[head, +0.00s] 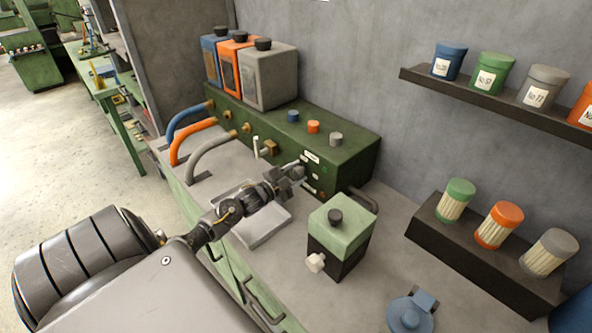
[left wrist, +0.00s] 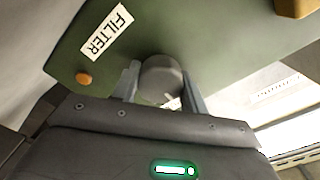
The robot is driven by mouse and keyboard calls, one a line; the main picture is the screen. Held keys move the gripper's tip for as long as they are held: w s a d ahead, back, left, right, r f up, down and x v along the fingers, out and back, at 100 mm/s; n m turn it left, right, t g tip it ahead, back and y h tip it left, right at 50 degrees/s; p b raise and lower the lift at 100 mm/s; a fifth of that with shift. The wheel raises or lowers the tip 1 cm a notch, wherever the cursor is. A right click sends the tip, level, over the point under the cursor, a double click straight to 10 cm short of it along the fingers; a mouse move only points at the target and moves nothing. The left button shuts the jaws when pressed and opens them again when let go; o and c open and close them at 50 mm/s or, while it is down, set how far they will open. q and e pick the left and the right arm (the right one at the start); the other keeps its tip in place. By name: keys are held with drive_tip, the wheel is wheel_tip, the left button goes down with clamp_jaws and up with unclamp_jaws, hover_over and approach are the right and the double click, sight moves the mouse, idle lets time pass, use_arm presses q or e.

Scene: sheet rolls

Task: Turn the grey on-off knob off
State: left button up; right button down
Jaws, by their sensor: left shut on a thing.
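A grey round knob (left wrist: 160,75) sits on the green panel (left wrist: 235,70) in the left wrist view, close to a white FILTER label (left wrist: 106,32). My left gripper (left wrist: 161,92) has one finger on each side of the knob and is shut on it. The white mark on the knob's face is partly visible; I cannot tell which setting it points to. In the head view my left gripper (head: 299,169) is at the front of the green unit (head: 345,160), and it hides the knob there. My right gripper is not in view.
Blue (head: 293,116), orange (head: 313,127) and grey (head: 336,139) caps stand on the unit's top. A pale tray (head: 262,237) lies below my left arm. A green-topped box (head: 342,226) stands to the right of the gripper. Hoses (head: 193,133) curve at the left.

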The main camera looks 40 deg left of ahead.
use_arm(q)
drive_tip(key=o, duration=0.9)
drive_tip(key=shift+o, duration=0.4)
drive_tip(key=shift+s, duration=0.1)
drive_tip(key=s, duration=0.3)
drive_tip(key=s+b, duration=0.1)
drive_tip(key=s, duration=0.2)
drive_tip(key=s+a+b, duration=0.1)
drive_tip(key=s, duration=0.3)
drive_tip(key=shift+f, duration=0.1)
drive_tip(key=shift+s, duration=0.35)
